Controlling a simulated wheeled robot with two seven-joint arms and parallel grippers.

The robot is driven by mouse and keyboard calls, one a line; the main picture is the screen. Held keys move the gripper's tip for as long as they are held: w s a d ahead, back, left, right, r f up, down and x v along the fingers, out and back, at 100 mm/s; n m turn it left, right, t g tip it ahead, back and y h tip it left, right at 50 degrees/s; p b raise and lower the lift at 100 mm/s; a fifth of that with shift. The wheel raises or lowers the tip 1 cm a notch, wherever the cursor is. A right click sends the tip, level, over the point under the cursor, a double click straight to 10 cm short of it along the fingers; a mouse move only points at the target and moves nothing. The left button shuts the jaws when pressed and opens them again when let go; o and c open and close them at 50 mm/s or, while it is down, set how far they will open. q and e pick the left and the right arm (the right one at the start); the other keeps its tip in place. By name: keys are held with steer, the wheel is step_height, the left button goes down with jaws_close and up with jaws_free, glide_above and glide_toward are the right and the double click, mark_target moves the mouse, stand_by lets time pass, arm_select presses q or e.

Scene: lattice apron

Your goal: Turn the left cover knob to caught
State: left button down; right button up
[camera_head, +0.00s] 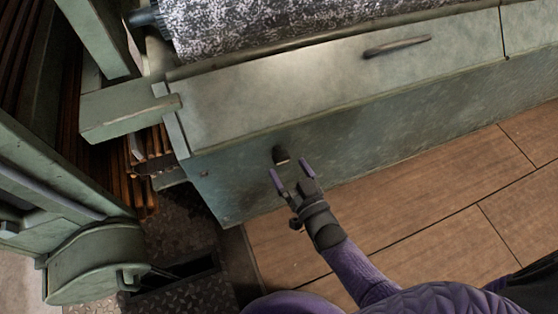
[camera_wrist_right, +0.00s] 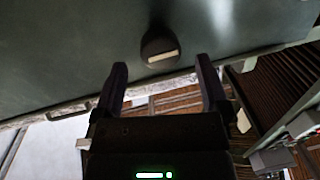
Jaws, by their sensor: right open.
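The left cover knob (camera_head: 281,155) is a small dark knob on the front face of the green machine cover (camera_head: 330,125), near its left end. In the right wrist view the knob (camera_wrist_right: 159,48) is round and dark with a pale bar mark across it. My right gripper (camera_head: 290,171) is open, with its two purple-grey fingers pointing at the knob. In the right wrist view the gripper (camera_wrist_right: 162,75) has its fingertips just below the knob, one to each side, with nothing between them. I cannot tell whether they touch it. My left gripper is not in view.
A long dark handle (camera_head: 397,46) sits on the cover's top. A speckled roll (camera_head: 290,22) lies behind it. Green frame posts and a rounded housing (camera_head: 95,262) stand at the left. The wooden floor (camera_head: 430,220) in front of the cover is clear.

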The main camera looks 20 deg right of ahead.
mark_target(283, 162)
steer(key=w, duration=0.1)
steer(key=w+b, duration=0.1)
steer(key=w, duration=0.1)
steer(key=shift+a+f, duration=0.2)
steer(key=shift+w+r, duration=0.15)
steer(key=shift+w, duration=0.25)
steer(key=shift+c, duration=0.2)
steer(key=c, duration=1.2)
steer(key=shift+s+m, duration=0.1)
steer(key=shift+m, duration=0.7)
steer(key=shift+c, duration=0.2)
steer(key=m, duration=0.2)
steer(key=shift+m+b, duration=0.3)
steer(key=shift+m, duration=0.6)
steer(key=m, duration=0.3)
steer(key=shift+a+m+t+b, duration=0.1)
steer(key=shift+m+t+b, duration=0.3)
steer(key=m+b, duration=0.1)
steer(key=m, duration=0.3)
steer(key=shift+m+h, duration=0.4)
arm_select(q)
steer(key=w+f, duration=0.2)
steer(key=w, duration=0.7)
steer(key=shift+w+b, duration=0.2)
steer(key=shift+b, duration=0.2)
arm_select(e)
steer(key=shift+m+h, duration=0.4)
steer(key=shift+m, duration=2.1)
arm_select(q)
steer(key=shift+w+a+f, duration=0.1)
